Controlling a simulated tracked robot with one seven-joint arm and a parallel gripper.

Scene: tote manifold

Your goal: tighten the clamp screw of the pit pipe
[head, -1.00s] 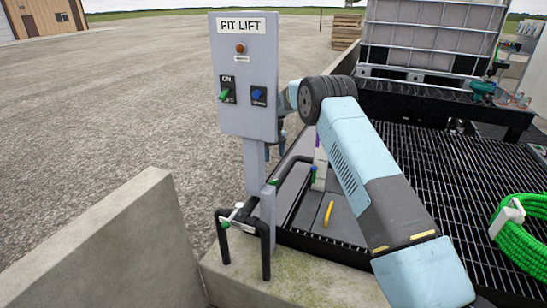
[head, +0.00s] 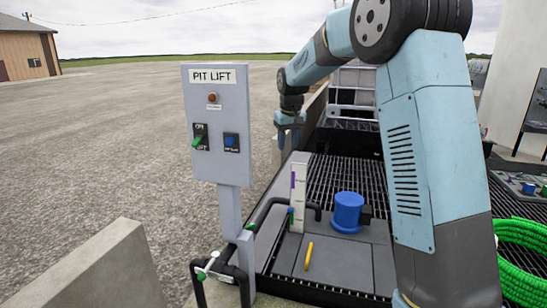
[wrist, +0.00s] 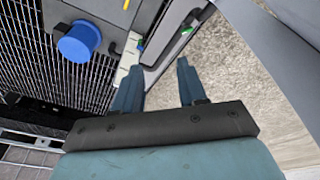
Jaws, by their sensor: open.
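The black pit pipe (head: 243,279) bends down at the concrete edge beside the panel post in the head view. A pale clamp fitting with a small green part (head: 208,265) sits on it at the lower left; I take this for the clamp screw, but its detail is too small to read. My gripper (head: 288,138) is up beyond the PIT LIFT panel, well apart from the clamp. In the wrist view my gripper (wrist: 158,75) is open, with nothing between its two fingers. The clamp cannot be made out in the wrist view.
A white gauge post (head: 298,190), a blue-capped unit (head: 347,212) and a yellow handle (head: 308,256) are on the grating. A concrete wall (head: 95,275) is at lower left; a green hose coil (head: 525,255) at right.

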